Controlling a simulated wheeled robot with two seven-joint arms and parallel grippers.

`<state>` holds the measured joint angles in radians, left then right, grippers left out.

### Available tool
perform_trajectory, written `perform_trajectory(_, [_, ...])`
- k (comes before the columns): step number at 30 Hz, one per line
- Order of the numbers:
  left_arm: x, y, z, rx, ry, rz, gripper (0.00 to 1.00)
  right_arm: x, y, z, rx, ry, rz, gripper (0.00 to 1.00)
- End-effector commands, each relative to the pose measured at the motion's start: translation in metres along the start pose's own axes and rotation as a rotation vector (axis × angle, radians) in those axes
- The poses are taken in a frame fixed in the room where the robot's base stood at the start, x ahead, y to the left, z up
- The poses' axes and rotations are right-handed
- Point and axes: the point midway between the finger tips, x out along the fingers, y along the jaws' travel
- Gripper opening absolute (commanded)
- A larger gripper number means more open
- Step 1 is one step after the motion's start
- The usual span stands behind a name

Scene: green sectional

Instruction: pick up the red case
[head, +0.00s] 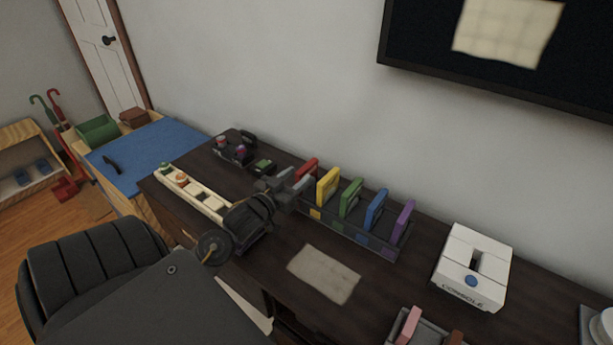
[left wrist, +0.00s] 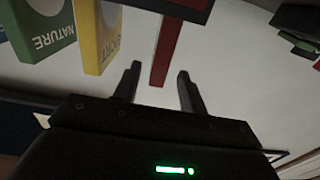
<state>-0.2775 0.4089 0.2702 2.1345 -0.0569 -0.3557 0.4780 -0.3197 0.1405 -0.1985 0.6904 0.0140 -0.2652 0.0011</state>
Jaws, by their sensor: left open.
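The red case (head: 306,168) stands at the left end of a dark rack (head: 345,238), beside a yellow case (head: 327,186). My left gripper (head: 296,182) is right at the red case, at the rack's left end; the arm covers part of that end. In the left wrist view my open fingers (left wrist: 160,78) point at the red case (left wrist: 162,50), whose narrow edge shows between the fingertips. It looks ungripped; whether a finger touches it I cannot tell. The yellow case also shows there (left wrist: 102,38), left of the fingers. My right gripper is not in view.
Green (head: 350,197), blue (head: 375,211) and purple (head: 403,222) cases stand further right in the rack. A white console box (head: 474,262) is at the right. A cream tray (head: 196,190) lies left of my arm. A beige cloth (head: 324,274) lies in front.

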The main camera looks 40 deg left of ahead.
Motion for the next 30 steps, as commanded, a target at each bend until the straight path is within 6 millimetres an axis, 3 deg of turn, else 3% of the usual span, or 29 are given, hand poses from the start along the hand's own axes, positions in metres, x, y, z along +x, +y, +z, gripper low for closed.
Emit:
perform_trajectory(10, [0.044, 0.003, -0.005, 0.000, 0.002, -0.001, 0.42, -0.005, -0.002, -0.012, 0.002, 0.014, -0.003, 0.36])
perform_trajectory(20, [0.051, 0.003, -0.004, 0.000, 0.000, 0.000, 0.42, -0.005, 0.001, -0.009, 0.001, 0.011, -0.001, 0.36])
perform_trajectory(30, [0.051, 0.003, -0.004, 0.000, 0.000, 0.000, 0.00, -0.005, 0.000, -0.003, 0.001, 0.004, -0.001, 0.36])
